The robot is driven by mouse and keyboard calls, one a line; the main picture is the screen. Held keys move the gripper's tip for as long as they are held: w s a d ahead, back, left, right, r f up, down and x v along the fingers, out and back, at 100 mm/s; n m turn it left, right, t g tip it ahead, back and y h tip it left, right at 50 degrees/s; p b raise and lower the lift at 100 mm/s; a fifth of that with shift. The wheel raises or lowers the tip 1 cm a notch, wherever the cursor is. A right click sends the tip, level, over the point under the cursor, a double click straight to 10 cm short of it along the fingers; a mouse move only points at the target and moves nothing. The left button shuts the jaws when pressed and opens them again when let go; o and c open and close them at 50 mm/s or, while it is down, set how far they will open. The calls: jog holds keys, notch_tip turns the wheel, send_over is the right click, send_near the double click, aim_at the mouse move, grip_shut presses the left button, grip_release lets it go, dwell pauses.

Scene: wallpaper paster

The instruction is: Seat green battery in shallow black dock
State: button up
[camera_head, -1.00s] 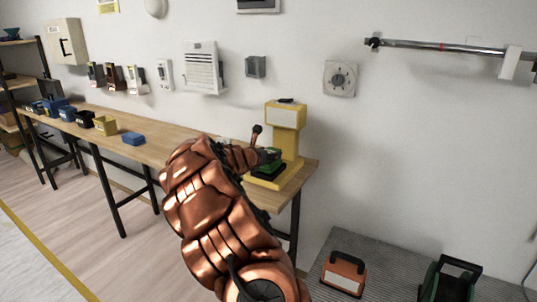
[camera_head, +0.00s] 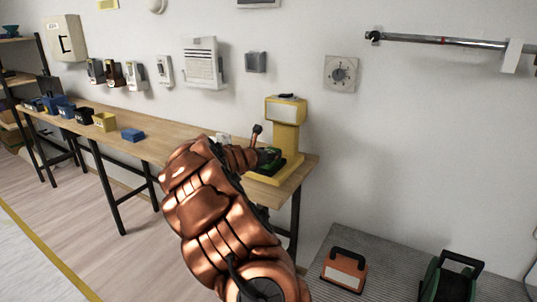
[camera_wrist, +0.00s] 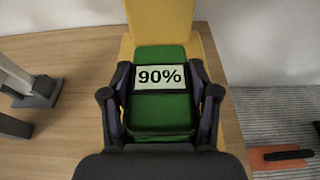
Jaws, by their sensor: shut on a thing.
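The green battery (camera_wrist: 162,112) with a white "90%" label fills the middle of the wrist view. My gripper (camera_wrist: 161,92) is shut on it, one finger on each side. In the head view my gripper (camera_head: 268,158) and the battery are small and partly hidden by my copper arm, at the base of a yellow stand (camera_head: 287,135) on the bench's right end. The shallow black dock cannot be made out clearly; the battery and gripper cover the area at the stand's base. Whether the battery touches the dock cannot be told.
The wooden bench (camera_head: 160,138) carries a blue block (camera_head: 132,135) and several small bins at left. Grey and white fixtures (camera_wrist: 38,92) lie left of the stand in the wrist view.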

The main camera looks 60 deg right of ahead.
jog(key=o, duration=1.6)
jog(key=shift+a, duration=0.1)
jog(key=v, duration=1.1)
jog(key=shift+a+r, duration=0.1)
jog(key=shift+a, duration=0.3)
jog(key=shift+a, duration=0.1)
